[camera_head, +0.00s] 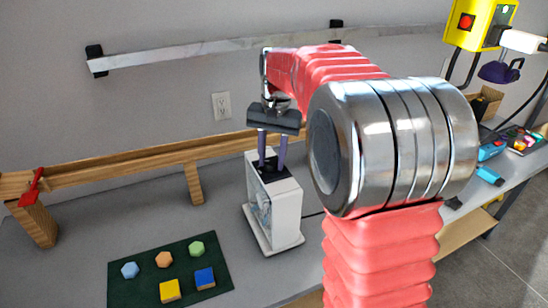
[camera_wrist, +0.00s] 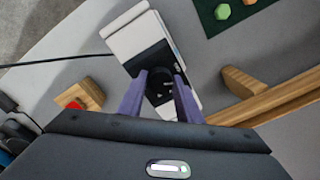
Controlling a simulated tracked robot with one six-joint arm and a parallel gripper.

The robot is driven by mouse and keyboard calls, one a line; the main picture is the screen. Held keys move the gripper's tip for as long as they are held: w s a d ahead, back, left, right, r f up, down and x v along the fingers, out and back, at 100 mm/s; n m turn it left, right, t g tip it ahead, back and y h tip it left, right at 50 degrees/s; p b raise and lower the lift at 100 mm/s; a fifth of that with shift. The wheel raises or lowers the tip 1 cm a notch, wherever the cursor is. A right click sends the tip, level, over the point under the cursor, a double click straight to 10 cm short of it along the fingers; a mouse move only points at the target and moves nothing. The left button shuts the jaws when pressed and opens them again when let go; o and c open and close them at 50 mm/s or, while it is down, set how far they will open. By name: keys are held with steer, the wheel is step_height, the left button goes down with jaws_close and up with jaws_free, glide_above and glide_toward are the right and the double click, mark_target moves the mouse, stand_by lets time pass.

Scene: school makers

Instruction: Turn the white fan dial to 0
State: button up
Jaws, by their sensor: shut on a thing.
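The white fan (camera_head: 288,215) stands upright on the grey table, with a black panel on its top. In the wrist view the fan (camera_wrist: 136,38) lies beyond my fingers. Its dark dial (camera_wrist: 159,87) shows between the two purple fingers. My gripper (camera_head: 271,163) points down onto the top of the fan and is shut on the dial, one finger on each side. The dial's marks and its pointer setting are too small to read. In the head view the dial is mostly hidden by the fingers.
A wooden rail (camera_head: 120,165) on posts runs behind the fan. A dark green mat (camera_head: 195,277) with several coloured blocks lies at the front left. A yellow box (camera_head: 468,28) with a red button and other tools are at the right. Bare table lies left of the fan.

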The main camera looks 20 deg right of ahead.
mark_target(275, 161)
steer(key=n, duration=0.5)
steer(key=shift+n, duration=0.4)
steer(key=o, duration=1)
steer(key=shift+o, duration=0.2)
steer(key=shift+r, duration=0.1)
step_height(275, 161, up, 14)
steer(key=d, duration=0.1)
steer(key=shift+f, duration=0.2)
stand_by(0.3)
